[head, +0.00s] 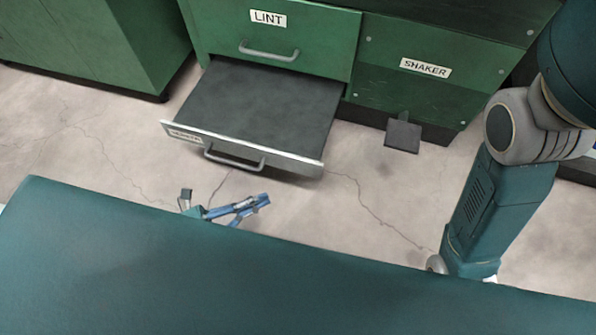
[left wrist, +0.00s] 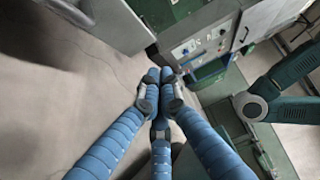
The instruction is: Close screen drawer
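The open drawer (head: 262,108) is the low one in the green cabinet, below the drawer labelled LINT. It has a dark flat top, a pale front with a small blurred label (head: 185,135), and a bar handle (head: 233,159). It is pulled well out. My left gripper (head: 262,199) has blue fingers and is in front of the drawer, nearer to me than the handle and apart from it in the picture. In the left wrist view its blue fingers (left wrist: 160,76) come together at the tips with nothing visible between them. My right gripper is not seen.
The LINT drawer (head: 308,38) above is closed. A panel labelled SHAKER (head: 415,94) is to the right, with a small dark pedal-like plate (head: 403,136) sticking out below. Another green cabinet (head: 110,45) stands at the left. Cracked concrete floor (head: 80,140) is clear around the drawer.

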